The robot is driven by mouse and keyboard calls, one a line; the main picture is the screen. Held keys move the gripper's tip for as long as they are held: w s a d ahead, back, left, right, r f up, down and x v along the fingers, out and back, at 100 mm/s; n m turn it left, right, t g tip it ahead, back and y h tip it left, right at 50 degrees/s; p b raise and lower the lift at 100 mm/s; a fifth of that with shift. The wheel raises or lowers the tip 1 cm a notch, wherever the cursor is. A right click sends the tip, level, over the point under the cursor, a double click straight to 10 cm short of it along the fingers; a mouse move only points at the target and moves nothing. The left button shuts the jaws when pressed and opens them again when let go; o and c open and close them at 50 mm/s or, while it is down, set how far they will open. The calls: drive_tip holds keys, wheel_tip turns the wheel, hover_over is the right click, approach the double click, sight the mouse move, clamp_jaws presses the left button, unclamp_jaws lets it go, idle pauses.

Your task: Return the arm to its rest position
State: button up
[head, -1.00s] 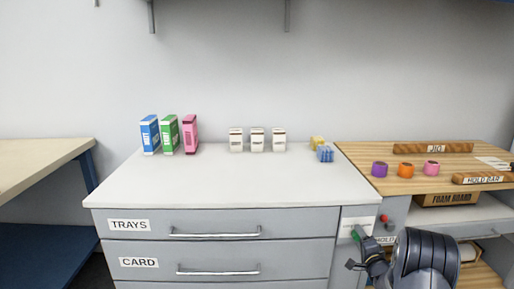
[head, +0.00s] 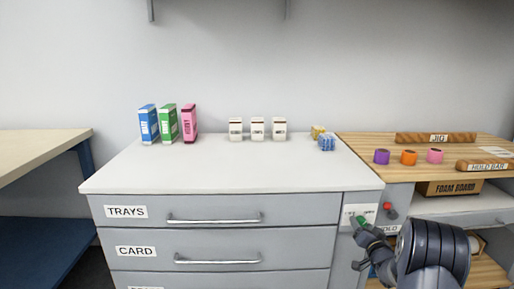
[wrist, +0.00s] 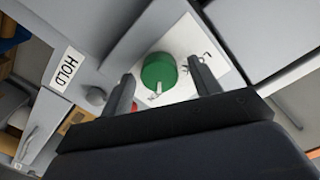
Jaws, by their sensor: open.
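My gripper (head: 362,243) is at the lower right in the head view, in front of the grey cabinet's right-hand control panel (head: 369,211). In the wrist view my gripper (wrist: 160,70) has its two fingers apart, with nothing held between them. A green round knob (wrist: 158,70) with a pale pointer sits on a white plate (wrist: 205,62) just beyond the fingertips, between them in the picture. The knob (head: 363,222) is partly hidden by my gripper in the head view. Whether a finger touches it cannot be told.
A red button (head: 387,206) is beside the panel. Drawers labelled TRAYS (head: 190,212) and CARD (head: 200,248) are shut. The white countertop (head: 230,172) holds boxes at its back; its front is clear. A wooden bench (head: 450,152) with coloured rolls stands right. A HOLD label (wrist: 65,67) shows.

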drive_tip(key=n+b, duration=0.5)
drive_tip(key=n, duration=0.2)
drive_tip(key=shift+a+n, duration=0.1)
drive_tip(key=shift+n, duration=0.2)
idle(0.3)
